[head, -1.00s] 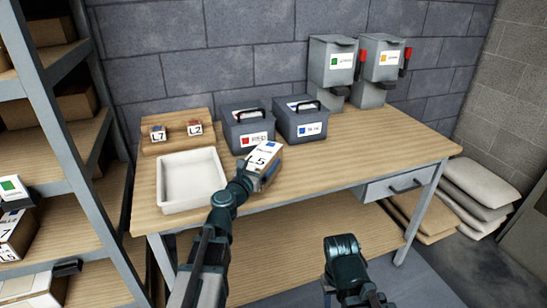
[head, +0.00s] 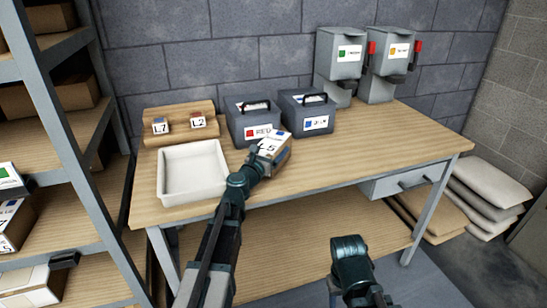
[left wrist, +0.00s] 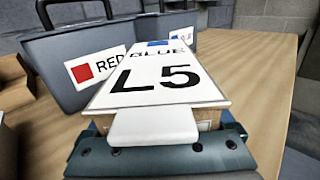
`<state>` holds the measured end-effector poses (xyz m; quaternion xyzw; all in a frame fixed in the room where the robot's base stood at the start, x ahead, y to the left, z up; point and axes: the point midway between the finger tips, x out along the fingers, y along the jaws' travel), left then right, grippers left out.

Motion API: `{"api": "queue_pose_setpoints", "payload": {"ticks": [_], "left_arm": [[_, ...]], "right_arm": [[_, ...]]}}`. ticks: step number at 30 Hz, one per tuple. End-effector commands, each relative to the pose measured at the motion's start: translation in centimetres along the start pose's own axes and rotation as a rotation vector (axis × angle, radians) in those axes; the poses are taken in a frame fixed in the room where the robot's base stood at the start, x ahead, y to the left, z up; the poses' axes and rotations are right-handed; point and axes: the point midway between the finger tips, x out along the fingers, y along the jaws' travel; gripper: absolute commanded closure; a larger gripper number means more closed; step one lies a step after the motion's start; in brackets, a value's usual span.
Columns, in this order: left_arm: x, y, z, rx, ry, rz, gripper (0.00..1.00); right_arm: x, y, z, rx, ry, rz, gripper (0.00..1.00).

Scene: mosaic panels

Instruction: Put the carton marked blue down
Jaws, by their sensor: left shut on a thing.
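The carton marked blue (head: 272,147) is a small box with a white label reading L5. In the left wrist view its label (left wrist: 165,75) also shows a blue patch and the word BLUE. My left gripper (head: 257,165) is shut on its near end. The carton is over the workbench (head: 340,155), in front of the grey boxes marked red (head: 252,130) and blue (head: 306,121). I cannot tell whether its underside touches the bench top. My right gripper (head: 350,246) is in front of the bench, and its fingers cannot be made out.
A white tray (head: 192,197) is left of the carton. A wooden stand (head: 178,112) behind it holds two small boxes, L7 and L2. Two grey dispensers (head: 341,60) stand at the back right. The right part of the bench top is clear. Shelving (head: 70,150) stands at left.

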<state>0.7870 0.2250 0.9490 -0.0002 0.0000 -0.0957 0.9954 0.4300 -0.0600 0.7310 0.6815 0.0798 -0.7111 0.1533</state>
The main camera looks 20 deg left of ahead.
Motion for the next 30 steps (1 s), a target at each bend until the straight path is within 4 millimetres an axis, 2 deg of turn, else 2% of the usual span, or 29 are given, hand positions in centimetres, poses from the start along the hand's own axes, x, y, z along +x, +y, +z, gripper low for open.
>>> {"api": "queue_pose_setpoints", "payload": {"ticks": [1, 14, 15, 16, 26, 30], "left_arm": [[0.0, 0.0, -0.7, -0.001, 0.000, 0.000, 1.00], [0.0, 0.0, -0.9, -0.001, 0.000, 0.000, 1.00], [0.0, 0.0, -0.8, 0.000, 0.000, 0.000, 0.05], [0.0, 0.0, -0.7, 0.000, 0.000, 0.000, 0.00], [0.0, 0.0, -0.2, 0.000, 0.000, 0.000, 0.00], [-2.6, -0.1, -0.5, 0.000, 0.000, 0.003, 0.00]], "right_arm": [[0.7, -0.1, 0.0, 0.000, 0.000, 0.000, 0.50], [0.9, -0.1, -0.1, 0.000, 0.000, 0.000, 0.50], [0.7, -0.1, -0.1, 0.000, 0.000, 0.000, 0.50], [0.7, -0.1, -0.1, 0.000, 0.000, 0.000, 0.50], [0.2, 0.0, 0.0, 0.000, 0.000, 0.000, 0.50], [0.5, 0.0, 0.0, 0.000, 0.000, 0.000, 0.50]]}}
